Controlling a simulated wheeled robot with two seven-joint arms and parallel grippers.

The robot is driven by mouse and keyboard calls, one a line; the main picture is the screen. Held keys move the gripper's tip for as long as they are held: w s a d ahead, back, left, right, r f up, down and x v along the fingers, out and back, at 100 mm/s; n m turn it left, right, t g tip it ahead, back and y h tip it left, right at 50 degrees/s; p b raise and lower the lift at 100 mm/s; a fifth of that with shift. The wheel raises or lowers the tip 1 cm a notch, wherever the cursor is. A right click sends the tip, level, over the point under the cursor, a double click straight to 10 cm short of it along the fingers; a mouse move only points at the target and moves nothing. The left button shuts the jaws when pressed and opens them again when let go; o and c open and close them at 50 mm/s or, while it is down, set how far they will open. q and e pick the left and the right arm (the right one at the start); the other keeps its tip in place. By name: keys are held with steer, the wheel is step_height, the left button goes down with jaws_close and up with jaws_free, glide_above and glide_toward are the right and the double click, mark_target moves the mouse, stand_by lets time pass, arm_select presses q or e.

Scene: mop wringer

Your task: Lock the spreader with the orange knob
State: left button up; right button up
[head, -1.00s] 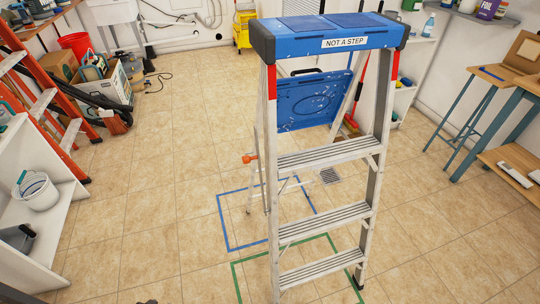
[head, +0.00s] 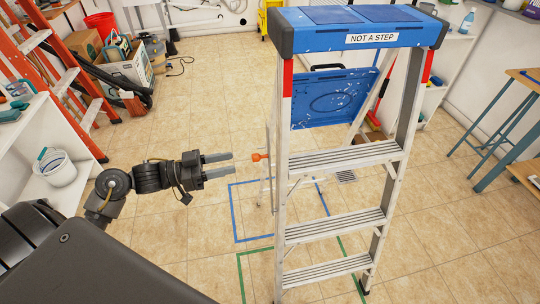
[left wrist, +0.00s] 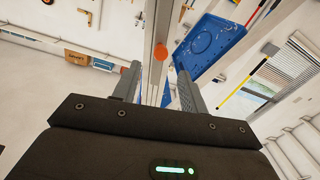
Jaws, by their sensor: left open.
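The orange knob (head: 257,157) sticks out at the left side of the stepladder (head: 281,190), at about the height of its upper tread. My left gripper (head: 232,164) comes in from the left, open and empty, with its fingertips just left of the knob and pointing at it. In the left wrist view the knob (left wrist: 187,51) shows beyond and between the open fingers (left wrist: 160,85). It looks apart from them. The spreader bars by the knob are mostly hidden behind the ladder's rail. My right gripper is not in view.
The ladder has a blue top cap (head: 360,28) and a blue tray (head: 332,98). Blue tape (head: 236,215) and green tape (head: 241,275) mark the tiled floor. A white shelf (head: 70,190) with a bucket (head: 58,168) stands left. Floor between shelf and ladder is clear.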

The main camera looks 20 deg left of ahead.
mark_target(263, 156)
arm_select(q)
steer(key=p+x, duration=0.1)
steer(key=x, duration=0.8)
steer(key=shift+w+d, duration=0.1)
steer(key=shift+w, duration=0.15)
steer(key=shift+w+d, duration=0.4)
steer(key=shift+d, duration=0.1)
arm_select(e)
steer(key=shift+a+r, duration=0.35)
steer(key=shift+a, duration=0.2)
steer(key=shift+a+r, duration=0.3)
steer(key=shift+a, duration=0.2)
arm_select(q)
steer(key=shift+f, duration=0.1)
steer(key=shift+c, duration=0.4)
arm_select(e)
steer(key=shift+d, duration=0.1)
